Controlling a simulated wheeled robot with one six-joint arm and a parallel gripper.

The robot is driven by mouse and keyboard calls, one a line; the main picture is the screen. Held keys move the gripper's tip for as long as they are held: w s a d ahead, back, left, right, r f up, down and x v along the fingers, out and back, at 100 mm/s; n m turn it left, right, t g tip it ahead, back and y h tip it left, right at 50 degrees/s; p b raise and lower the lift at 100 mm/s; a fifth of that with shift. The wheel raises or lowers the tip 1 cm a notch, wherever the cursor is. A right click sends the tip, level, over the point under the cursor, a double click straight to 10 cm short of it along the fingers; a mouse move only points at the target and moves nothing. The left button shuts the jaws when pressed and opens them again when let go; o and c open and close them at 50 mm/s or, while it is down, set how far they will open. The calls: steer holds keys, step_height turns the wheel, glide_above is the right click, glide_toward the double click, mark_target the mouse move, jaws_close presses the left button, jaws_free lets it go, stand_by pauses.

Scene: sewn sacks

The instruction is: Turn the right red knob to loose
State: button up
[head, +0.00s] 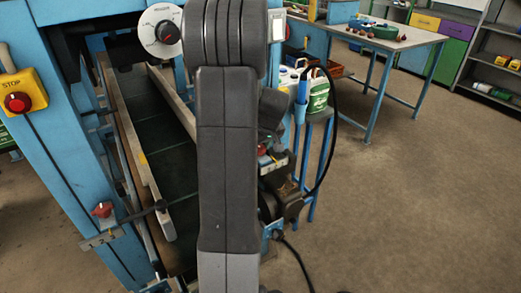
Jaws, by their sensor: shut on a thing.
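The right red knob (262,150) shows as a small patch of red just right of my arm, above a pale plate (275,163) on the machine's right side. My gripper (266,142) is at this knob, shut on it. My own arm hides most of the gripper and the knob's left part, so the knob's angle cannot be told.
A conveyor bed (165,135) runs between the knobs. A white dial (160,30) is above it, and a yellow stop box (22,92) is at left. Bottles (318,90) and a black cable (331,140) are close right of my arm. The floor at right is clear.

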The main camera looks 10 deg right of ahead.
steer(key=n+b, duration=0.1)
steer(key=n+y+b, duration=0.1)
steer(key=n, duration=0.1)
steer(key=n+b, duration=0.1)
steer(key=shift+w+d+n+g+y, duration=0.2)
steer(key=shift+d+n+g+y, duration=0.05)
steer(key=shift+n+g+y, duration=0.05)
steer(key=n+g+y+b, duration=0.1)
steer(key=n, duration=0.3)
steer(key=shift+w+r, duration=0.1)
steer(key=shift+o, duration=0.3)
steer(key=shift+n+g, duration=0.4)
steer(key=shift+n, duration=0.4)
steer(key=o, duration=1)
steer(key=shift+y, duration=0.3)
steer(key=shift+c, duration=0.2)
